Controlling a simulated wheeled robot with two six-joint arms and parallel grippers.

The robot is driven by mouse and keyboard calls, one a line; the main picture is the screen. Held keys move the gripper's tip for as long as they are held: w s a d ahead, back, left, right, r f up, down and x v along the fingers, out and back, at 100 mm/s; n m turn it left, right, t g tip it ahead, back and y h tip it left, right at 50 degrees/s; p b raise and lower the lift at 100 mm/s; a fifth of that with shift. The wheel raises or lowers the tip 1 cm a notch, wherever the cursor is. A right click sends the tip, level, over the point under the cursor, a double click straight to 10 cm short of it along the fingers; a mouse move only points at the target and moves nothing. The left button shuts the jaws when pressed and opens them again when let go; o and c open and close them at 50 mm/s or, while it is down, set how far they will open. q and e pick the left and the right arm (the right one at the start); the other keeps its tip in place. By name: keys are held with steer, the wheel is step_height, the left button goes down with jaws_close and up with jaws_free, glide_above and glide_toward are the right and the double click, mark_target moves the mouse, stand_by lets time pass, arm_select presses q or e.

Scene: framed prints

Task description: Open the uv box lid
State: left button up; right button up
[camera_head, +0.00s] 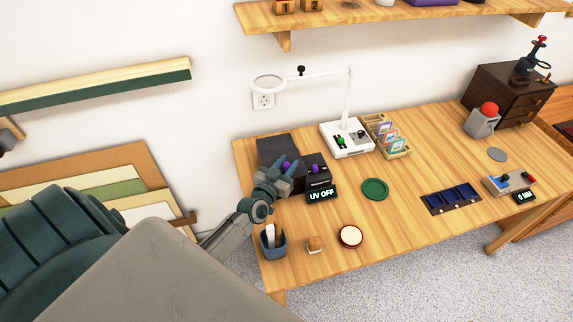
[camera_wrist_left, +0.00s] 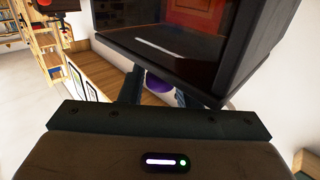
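The uv box (camera_head: 318,174) is a dark box near the table's left end, with a display (camera_head: 321,194) reading "UV OFF". A dark flat panel (camera_head: 277,147) stands behind my gripper; I cannot tell from this view how far the lid is raised. My left gripper (camera_head: 281,169) is at the box's left side, with its fingers apart and a purple part (camera_head: 287,164) by them. In the left wrist view, the purple part (camera_wrist_left: 158,82) shows between the spread fingers, below a dark glossy panel (camera_wrist_left: 185,48). Contact is unclear. My right gripper is out of view.
A white magnifier lamp (camera_head: 347,138) and a wooden rack (camera_head: 388,137) stand behind and right of the box. A green disc (camera_head: 375,189), a pen cup (camera_head: 273,245), a small wooden block (camera_head: 314,244) and a round dish (camera_head: 350,236) are nearby. A shelf (camera_head: 400,20) hangs above.

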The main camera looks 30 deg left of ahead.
arm_select(q)
jaws_close()
steer(key=w+a+b, duration=0.1)
steer(key=w+a, duration=0.2)
steer(key=shift+a, duration=0.25)
steer(key=shift+o, duration=2.2)
jaws_free()
steer(key=shift+d, duration=0.1)
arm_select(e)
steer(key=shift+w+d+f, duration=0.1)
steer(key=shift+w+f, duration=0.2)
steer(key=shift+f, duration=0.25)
arm_select(q)
steer(key=shift+s, duration=0.55)
steer(key=s+p, duration=0.1)
steer(key=s, duration=0.8)
steer(key=shift+s+d+p, duration=0.3)
steer(key=shift+s+d, duration=0.05)
steer(key=shift+s, duration=0.05)
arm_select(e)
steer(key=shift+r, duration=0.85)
